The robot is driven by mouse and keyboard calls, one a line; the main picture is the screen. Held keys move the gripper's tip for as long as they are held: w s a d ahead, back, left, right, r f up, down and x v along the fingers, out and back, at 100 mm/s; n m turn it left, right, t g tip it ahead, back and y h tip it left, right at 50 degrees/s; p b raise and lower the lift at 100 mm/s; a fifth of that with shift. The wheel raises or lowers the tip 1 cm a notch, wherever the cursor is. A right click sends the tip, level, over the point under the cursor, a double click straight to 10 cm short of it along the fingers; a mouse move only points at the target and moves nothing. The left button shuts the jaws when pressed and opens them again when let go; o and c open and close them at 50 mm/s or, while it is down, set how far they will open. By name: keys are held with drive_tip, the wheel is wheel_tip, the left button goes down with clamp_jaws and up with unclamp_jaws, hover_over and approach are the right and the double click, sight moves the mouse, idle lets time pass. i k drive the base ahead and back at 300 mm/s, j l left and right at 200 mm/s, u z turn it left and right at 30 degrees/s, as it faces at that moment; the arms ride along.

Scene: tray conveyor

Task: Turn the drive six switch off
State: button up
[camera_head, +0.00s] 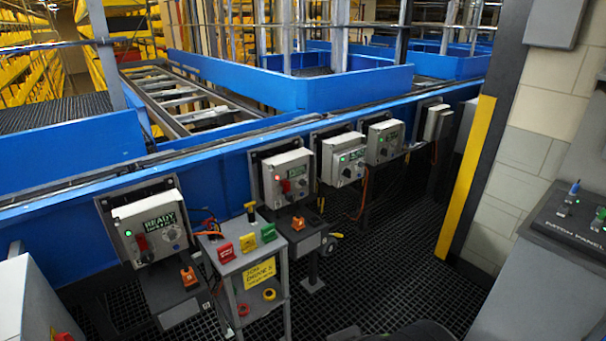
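Several grey drive boxes hang in a row along the blue conveyor side. The nearest box (125,220) has a dark green READY display (161,222), a red handle (141,243) and a round dial (172,233). The second box (281,161) also has a red handle (285,186). The third box (341,143) and fourth box (383,127) show small green lights; a fifth (437,122) is seen edge-on at the far end. No drive number is readable, so I cannot tell which is drive six. My gripper is not in view.
A grey stand (247,275) with red, yellow and green tags and a yellow sign (259,273) stands between the first two boxes. A yellow-edged post (466,180) and a panel with toggles (572,212) are at right.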

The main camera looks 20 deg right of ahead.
sight(290, 196)
drive_tip(key=i+l+u, duration=0.45)
drive_tip(key=u, duration=0.15)
drive_tip(key=i+l+u, duration=0.3)
drive_tip(key=l+u, duration=0.3)
drive_tip(key=l, duration=0.15)
drive_tip(key=i+l+u, duration=0.1)
drive_tip(key=l+u, duration=0.2)
drive_tip(key=l, duration=0.1)
